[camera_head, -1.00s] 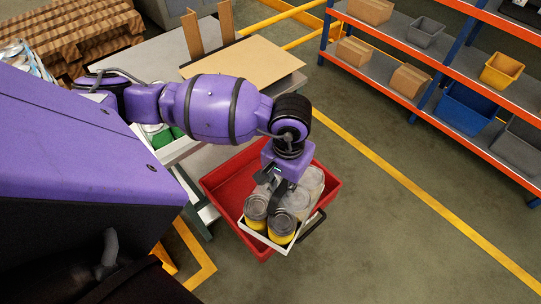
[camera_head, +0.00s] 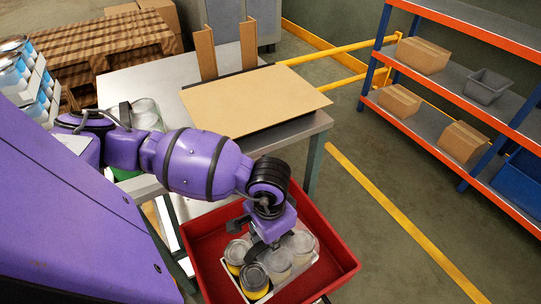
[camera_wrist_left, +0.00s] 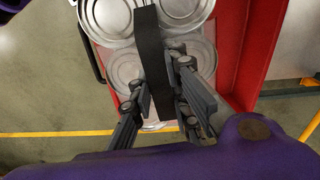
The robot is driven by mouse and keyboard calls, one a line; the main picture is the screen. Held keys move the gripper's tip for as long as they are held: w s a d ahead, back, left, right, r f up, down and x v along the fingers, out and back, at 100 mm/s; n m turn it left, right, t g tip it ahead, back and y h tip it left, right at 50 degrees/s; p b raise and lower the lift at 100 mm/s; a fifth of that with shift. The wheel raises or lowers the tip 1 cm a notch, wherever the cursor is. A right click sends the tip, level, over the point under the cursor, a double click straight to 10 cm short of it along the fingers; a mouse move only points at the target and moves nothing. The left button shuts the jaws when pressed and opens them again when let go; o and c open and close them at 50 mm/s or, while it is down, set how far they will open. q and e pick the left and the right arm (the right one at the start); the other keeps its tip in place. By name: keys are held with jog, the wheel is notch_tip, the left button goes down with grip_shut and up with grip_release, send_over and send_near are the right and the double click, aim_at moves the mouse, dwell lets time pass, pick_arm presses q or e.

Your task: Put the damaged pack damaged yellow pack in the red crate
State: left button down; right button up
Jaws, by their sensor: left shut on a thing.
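The damaged yellow pack is a white tray of cans with yellow lower bands and grey lids (camera_head: 255,276); a dark strap (camera_wrist_left: 150,50) runs across its top. My left gripper (camera_head: 262,243) is above the pack, pointing down, and shut on the strap. In the wrist view my left gripper's fingers (camera_wrist_left: 160,105) stand on either side of the strap. The red crate (camera_head: 342,262) surrounds the pack in the head view; I cannot tell whether the pack touches its floor. The crate's red wall (camera_wrist_left: 258,50) also shows in the wrist view. My right gripper is out of view.
A grey table (camera_head: 297,128) bearing a cardboard sheet (camera_head: 255,100) stands behind the crate. More cans (camera_head: 147,112) are at the table's left. Shelving (camera_head: 450,100) with boxes and bins stands at the right. The floor between is clear.

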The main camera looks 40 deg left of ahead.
pick_arm(q)
jog(key=shift+m, duration=0.6)
jog(key=f+b, duration=0.1)
jog(key=w+a+f+b, duration=0.1)
jog(key=w+f+b, duration=0.1)
jog(key=shift+w+a+f, duration=0.15)
jog(key=shift+a+f, duration=0.05)
jog(key=shift+a, duration=0.1)
jog(key=shift+w+a+f+b, duration=0.2)
jog(key=shift+w+f+b, duration=0.1)
jog(key=shift+b, duration=0.4)
notch_tip(320, 180, down, 5)
jog(key=shift+r, duration=0.15)
jog(key=shift+w+f+b, duration=0.1)
jog(key=shift+f+b, duration=0.25)
jog(key=shift+f, duration=2.15)
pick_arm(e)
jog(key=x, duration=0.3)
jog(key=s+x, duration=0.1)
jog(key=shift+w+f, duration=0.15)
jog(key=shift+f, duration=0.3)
